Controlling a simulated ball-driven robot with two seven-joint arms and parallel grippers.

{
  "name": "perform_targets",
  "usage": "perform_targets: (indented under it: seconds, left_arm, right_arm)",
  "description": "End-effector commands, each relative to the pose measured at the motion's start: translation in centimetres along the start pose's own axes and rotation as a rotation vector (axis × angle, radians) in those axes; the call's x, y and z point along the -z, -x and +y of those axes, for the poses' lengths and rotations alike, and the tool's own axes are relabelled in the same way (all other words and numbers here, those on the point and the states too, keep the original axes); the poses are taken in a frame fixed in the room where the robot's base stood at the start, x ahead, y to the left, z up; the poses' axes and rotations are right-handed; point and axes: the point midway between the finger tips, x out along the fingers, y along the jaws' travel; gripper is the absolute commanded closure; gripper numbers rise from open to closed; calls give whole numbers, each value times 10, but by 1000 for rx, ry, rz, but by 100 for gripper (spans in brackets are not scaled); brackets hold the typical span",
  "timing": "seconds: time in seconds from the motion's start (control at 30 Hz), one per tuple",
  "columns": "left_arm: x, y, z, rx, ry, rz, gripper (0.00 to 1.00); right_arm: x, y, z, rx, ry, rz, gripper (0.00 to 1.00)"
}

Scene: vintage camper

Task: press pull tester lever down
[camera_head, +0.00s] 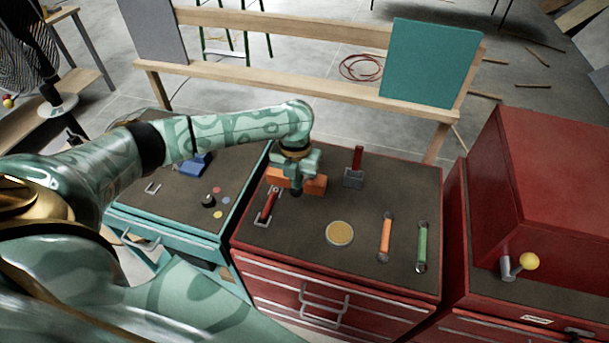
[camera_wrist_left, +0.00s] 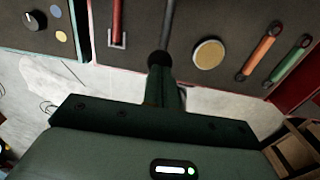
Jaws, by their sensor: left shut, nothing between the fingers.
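Two red-handled levers stand on the red cabinet's dark top; I cannot tell which is the pull tester's. One red handle (camera_head: 268,206) leans in a light metal bracket at the left edge; it also shows in the left wrist view (camera_wrist_left: 117,18). Another red handle (camera_head: 357,158) stands upright on a grey base near the back. My left gripper (camera_head: 296,190) is shut and empty, pointing down over the top between them, right of the leaning lever and apart from it. Its dark tip shows in the left wrist view (camera_wrist_left: 159,60). An orange block (camera_head: 315,185) is partly hidden behind it.
A round tan disc (camera_head: 339,233), an orange bar handle (camera_head: 385,237) and a green one (camera_head: 422,246) lie to the right on the red cabinet (camera_head: 300,270). A teal cabinet (camera_head: 165,228) stands left. A red box (camera_head: 545,190) with a yellow-knobbed crank stands right.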

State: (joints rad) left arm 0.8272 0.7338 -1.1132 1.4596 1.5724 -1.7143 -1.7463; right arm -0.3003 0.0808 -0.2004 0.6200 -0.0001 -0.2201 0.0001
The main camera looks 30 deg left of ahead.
Motion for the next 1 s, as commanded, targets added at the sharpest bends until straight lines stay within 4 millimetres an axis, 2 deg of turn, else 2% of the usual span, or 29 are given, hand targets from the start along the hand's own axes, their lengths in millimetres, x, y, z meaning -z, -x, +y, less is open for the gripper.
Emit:
perform_targets:
  seconds: [0.47, 1.0]
  left_arm:
    - [8, -18, 1, -3, 0, 2, 100]
    - [11, -24, 1, -3, 0, 2, 100]
  right_arm:
    - [0, -2, -1, 1, -1, 0, 64]
    - [0, -3, -1, 1, -1, 0, 64]
